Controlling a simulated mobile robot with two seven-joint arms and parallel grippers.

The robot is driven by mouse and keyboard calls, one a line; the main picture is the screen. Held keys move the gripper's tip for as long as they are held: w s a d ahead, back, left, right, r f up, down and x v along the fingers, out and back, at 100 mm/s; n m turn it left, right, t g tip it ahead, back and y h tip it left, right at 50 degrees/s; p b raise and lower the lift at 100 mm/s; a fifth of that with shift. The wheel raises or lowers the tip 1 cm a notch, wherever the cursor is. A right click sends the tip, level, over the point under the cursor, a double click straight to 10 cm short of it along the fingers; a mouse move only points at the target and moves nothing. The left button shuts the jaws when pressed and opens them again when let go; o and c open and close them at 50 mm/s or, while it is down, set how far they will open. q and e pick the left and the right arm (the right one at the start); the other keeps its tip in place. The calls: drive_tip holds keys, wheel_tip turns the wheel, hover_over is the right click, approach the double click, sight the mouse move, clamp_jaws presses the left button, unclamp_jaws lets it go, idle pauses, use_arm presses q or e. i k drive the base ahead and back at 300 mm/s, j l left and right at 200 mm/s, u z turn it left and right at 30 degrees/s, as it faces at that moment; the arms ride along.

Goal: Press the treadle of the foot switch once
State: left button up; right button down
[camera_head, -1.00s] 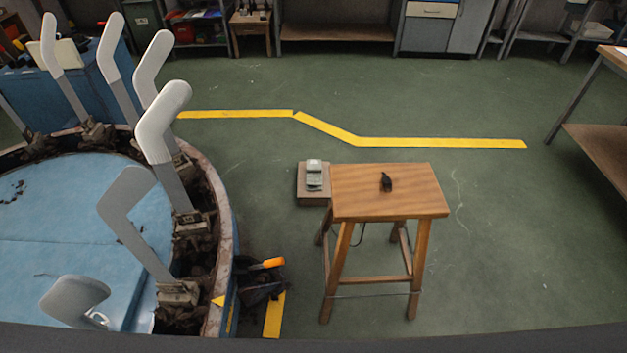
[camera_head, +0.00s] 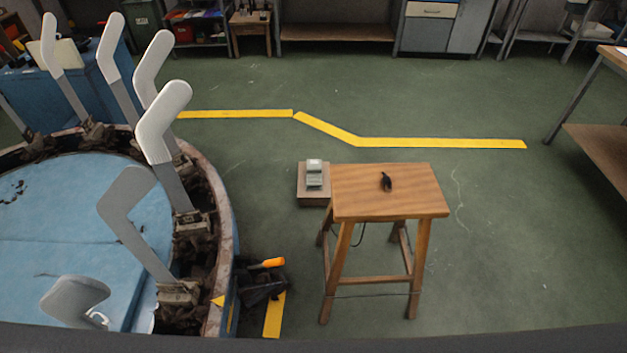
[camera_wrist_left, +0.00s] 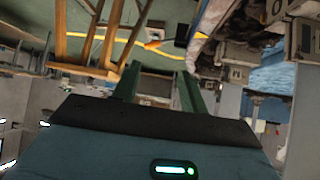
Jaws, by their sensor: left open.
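The foot switch (camera_head: 314,175) is a small grey-green pedal on a low brown block (camera_head: 312,198) on the floor, just left of the wooden stool. Its treadle faces up; whether it is pressed is too small to tell. My left gripper (camera_wrist_left: 159,74) shows only in the left wrist view, its two dark green fingers apart with nothing between them. The head view shows neither gripper.
A wooden stool (camera_head: 390,205) with a small black object (camera_head: 386,182) on top stands beside the block. A round machine (camera_head: 228,215) with upright grey-white boards fills the left. An orange-handled tool (camera_head: 268,263) lies by it.

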sight(312, 178)
drive_tip(key=l+z, duration=0.45)
drive_tip(key=i+l+z, duration=0.1)
drive_tip(key=z, duration=0.35)
drive_tip(key=i+l+z, duration=0.1)
drive_tip(key=l+z, duration=0.3)
drive_tip(key=i+l+z, duration=0.15)
drive_tip(key=z, duration=0.3)
drive_tip(key=i+l+z, duration=0.6)
drive_tip(key=i+z, duration=0.3)
drive_tip(key=i+u, duration=0.5)
drive_tip(key=i+l+u, duration=0.15)
drive_tip(key=i+u, duration=0.35)
drive_tip(key=i+j+u, duration=0.1)
drive_tip(key=i+u, duration=0.25)
drive_tip(key=i+j+u, duration=0.1)
drive_tip(key=u, duration=0.3)
drive_tip(key=i+l+u, duration=0.1)
drive_tip(key=i+u, duration=0.25)
drive_tip(key=i+j+u, duration=0.25)
drive_tip(key=i, duration=0.4)
drive_tip(key=i+u, duration=0.2)
drive_tip(key=i, duration=0.45)
drive_tip(key=i+l+u, duration=0.1)
drive_tip(key=i+u, duration=0.15)
drive_tip(key=i, duration=0.4)
drive_tip(key=i+l+u, duration=0.25)
drive_tip(key=i, duration=0.4)
